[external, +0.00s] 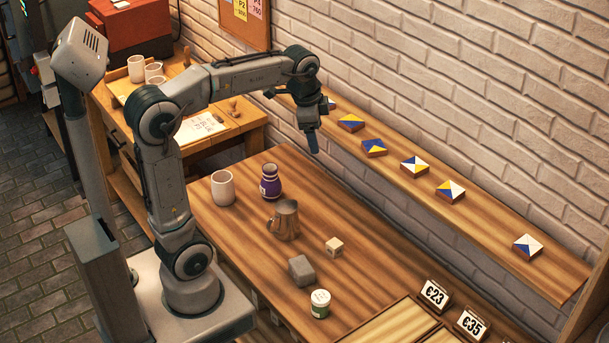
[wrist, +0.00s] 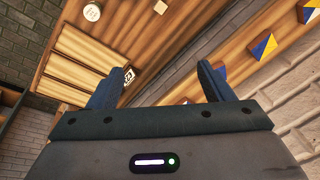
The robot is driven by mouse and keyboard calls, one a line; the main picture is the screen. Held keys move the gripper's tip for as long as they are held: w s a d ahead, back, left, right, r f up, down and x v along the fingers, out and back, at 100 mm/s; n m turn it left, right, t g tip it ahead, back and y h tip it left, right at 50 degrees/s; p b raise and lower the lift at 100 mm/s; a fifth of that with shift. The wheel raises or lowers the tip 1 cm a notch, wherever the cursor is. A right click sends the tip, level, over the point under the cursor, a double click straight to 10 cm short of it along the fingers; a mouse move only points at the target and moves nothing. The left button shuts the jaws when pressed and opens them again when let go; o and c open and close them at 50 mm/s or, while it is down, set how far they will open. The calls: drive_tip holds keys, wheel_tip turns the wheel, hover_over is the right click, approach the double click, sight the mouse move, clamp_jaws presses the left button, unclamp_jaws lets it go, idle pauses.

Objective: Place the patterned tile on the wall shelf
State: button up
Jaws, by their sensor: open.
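Several patterned tiles in blue, yellow and white lie in a spaced row on the wooden wall shelf (external: 490,217). They include a blue and yellow tile (external: 351,122), a second one (external: 374,147) and a white and blue tile (external: 527,247). Another tile (external: 332,103) is partly hidden behind my wrist. I cannot tell which one the task means. My gripper (external: 313,148) points down near the shelf's far end, by its front edge. In the wrist view my gripper (wrist: 161,68) has its fingers spread and holds nothing visible. A tile (wrist: 262,46) shows right of them there.
Price cards (external: 434,294) stand at the near end. The brick wall (external: 450,80) backs the shelf.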

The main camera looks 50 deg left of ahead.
drive_tip(key=s+f+n+t, duration=0.1)
drive_tip(key=s+f+n, duration=0.7)
drive_tip(key=s, duration=0.8)
drive_tip(key=shift+a+f, duration=0.15)
drive_tip(key=shift+f, duration=1.3)
